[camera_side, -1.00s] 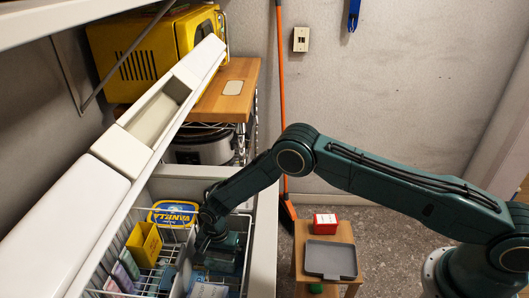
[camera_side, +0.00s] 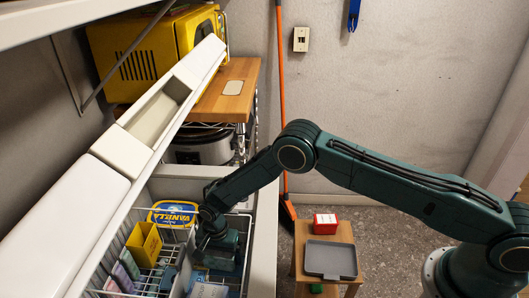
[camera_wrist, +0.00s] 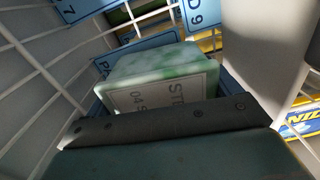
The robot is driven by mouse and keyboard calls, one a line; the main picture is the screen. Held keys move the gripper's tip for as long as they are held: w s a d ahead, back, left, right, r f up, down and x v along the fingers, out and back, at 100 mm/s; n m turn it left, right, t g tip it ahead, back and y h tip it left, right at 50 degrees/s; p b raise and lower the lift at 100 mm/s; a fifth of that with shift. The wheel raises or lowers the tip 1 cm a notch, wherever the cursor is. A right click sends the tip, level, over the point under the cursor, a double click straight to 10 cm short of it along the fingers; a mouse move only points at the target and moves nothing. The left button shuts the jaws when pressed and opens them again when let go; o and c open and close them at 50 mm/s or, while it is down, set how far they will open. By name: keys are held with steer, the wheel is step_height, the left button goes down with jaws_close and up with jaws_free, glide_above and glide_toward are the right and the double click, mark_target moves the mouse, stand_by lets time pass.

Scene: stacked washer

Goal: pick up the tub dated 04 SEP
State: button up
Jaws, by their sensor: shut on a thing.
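In the wrist view a pale tub (camera_wrist: 165,65), mottled with green frost, has a white label reading "STO" and "04 S"; the rest of the label is hidden. My gripper (camera_wrist: 170,125) is shut on this tub, with a dark finger across its near side. In the side view my gripper (camera_side: 217,258) reaches down into the wire basket inside the freezer. The tub cannot be made out clearly there.
Blue-labelled packs (camera_wrist: 145,52) crowd the tub beside the white wire wall. A vanilla tub (camera_side: 173,213) and an upright yellow box (camera_side: 144,243) are close by. The freezer wall (camera_side: 263,240) rises to the right. A wooden stool (camera_side: 345,235) stands beyond it.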

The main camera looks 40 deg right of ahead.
step_height(320, 180, up, 19)
stand_by(0.6)
steer(key=shift+r, duration=0.1)
stand_by(0.4)
